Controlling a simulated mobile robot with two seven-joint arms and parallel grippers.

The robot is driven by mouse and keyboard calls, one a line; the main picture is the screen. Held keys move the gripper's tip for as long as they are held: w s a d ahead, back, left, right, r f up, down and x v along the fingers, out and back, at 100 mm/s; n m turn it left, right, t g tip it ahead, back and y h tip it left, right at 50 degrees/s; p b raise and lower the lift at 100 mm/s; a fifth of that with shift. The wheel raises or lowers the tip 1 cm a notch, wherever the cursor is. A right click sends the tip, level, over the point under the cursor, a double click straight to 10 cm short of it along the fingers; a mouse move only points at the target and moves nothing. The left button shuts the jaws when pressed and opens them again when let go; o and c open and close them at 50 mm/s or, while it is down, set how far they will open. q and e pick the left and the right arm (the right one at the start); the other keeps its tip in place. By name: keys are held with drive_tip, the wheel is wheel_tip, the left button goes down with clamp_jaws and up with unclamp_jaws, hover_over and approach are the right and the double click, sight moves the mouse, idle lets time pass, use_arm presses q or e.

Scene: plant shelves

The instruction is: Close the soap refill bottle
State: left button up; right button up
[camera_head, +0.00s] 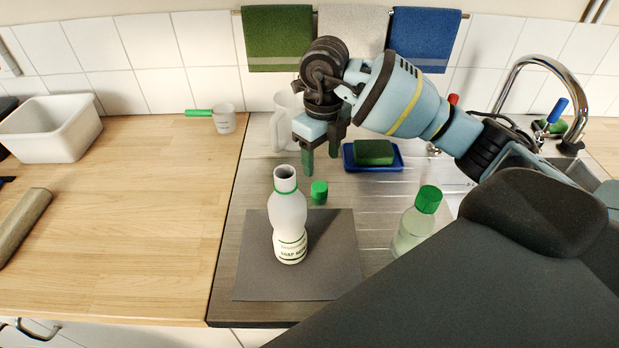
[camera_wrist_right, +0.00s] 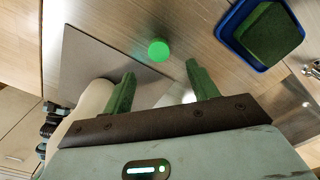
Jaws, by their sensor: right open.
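The white soap refill bottle (camera_head: 289,222) stands upright on a dark grey mat (camera_head: 262,285), its dark mouth uncovered. A green cap (camera_head: 319,192) sits apart from it, just right of its neck in the head view. The cap also shows in the right wrist view (camera_wrist_right: 158,49), beyond the fingertips. My right gripper (camera_head: 320,165) is open and empty, above and behind the cap. Its two green fingers (camera_wrist_right: 160,80) are apart in the wrist view, with part of the white bottle (camera_wrist_right: 90,100) at their left. My left gripper is not in view.
A clear bottle with green cap (camera_head: 412,225) stands right of the mat. A blue tray with green sponge (camera_head: 374,153) and a white jug (camera_head: 283,125) are behind. A measuring cup (camera_head: 224,118) and white bin (camera_head: 50,130) stand left. The left wooden counter is largely clear.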

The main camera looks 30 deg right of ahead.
sight(320, 187)
drive_tip(key=shift+s+r, duration=0.15)
drive_tip(key=shift+s, duration=0.45)
drive_tip(key=shift+w+f, duration=0.2)
drive_tip(key=shift+f, duration=1.15)
drive_tip(key=shift+w+f, duration=0.15)
drive_tip(key=shift+f, duration=1.15)
drive_tip(key=shift+w+f, duration=0.15)
drive_tip(key=shift+f, duration=1.15)
drive_tip(key=c, duration=1)
